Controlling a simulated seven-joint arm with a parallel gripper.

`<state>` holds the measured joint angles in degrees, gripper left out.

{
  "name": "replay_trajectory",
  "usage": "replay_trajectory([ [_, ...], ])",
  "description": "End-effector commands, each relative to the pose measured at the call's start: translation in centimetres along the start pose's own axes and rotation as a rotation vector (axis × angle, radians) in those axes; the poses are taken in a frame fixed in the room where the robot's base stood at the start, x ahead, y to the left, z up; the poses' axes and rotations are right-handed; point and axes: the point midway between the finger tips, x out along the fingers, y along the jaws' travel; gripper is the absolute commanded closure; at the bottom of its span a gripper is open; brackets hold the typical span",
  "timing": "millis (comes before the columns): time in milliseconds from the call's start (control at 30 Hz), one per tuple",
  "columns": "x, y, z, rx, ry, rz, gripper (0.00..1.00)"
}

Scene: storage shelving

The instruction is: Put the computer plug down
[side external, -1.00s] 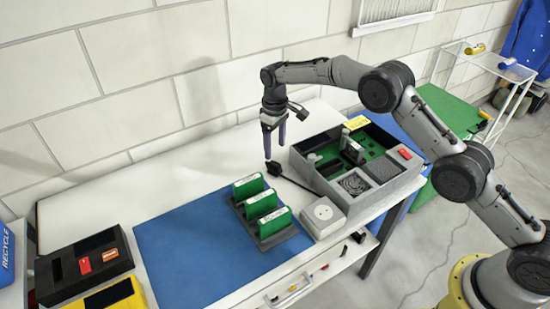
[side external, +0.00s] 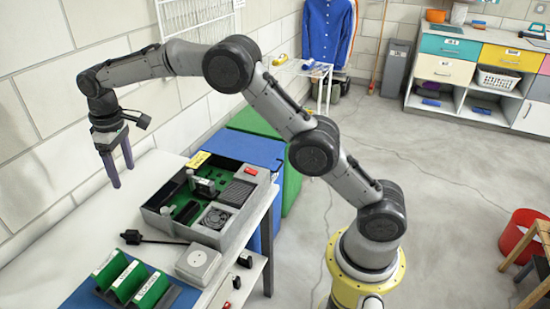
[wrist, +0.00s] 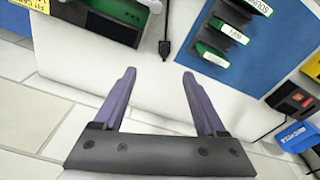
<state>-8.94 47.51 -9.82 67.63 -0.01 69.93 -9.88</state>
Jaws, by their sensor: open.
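In the wrist view the plug (wrist: 164,48) is beyond my fingertips, near the top centre. My gripper (side external: 121,175) is raised above the table toward the wall, apart from the plug. Its two purple fingers (wrist: 159,73) are spread, with nothing between them.
A white socket box (side external: 198,263) stands beside the case. Green cards (side external: 130,280) stand in a dark rack on a blue mat (side external: 82,296). The white wall (side external: 50,140) is close behind my gripper. White tabletop around the plug is clear.

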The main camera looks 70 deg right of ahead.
Motion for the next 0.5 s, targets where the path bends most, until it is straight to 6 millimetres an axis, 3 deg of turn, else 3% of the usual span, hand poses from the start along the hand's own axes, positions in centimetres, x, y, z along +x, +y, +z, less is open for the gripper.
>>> replay_trajectory([
  [33,-2.5,0.3,1.5,0.016,0.021,0.004,0.26],
  [200,-8.5,0.6,6.7,0.067,0.084,0.017,0.26],
  [333,-12.1,0.4,11.3,0.107,0.132,0.027,0.26],
  [500,-15.2,-0.2,18.2,0.157,0.194,0.039,0.26],
])
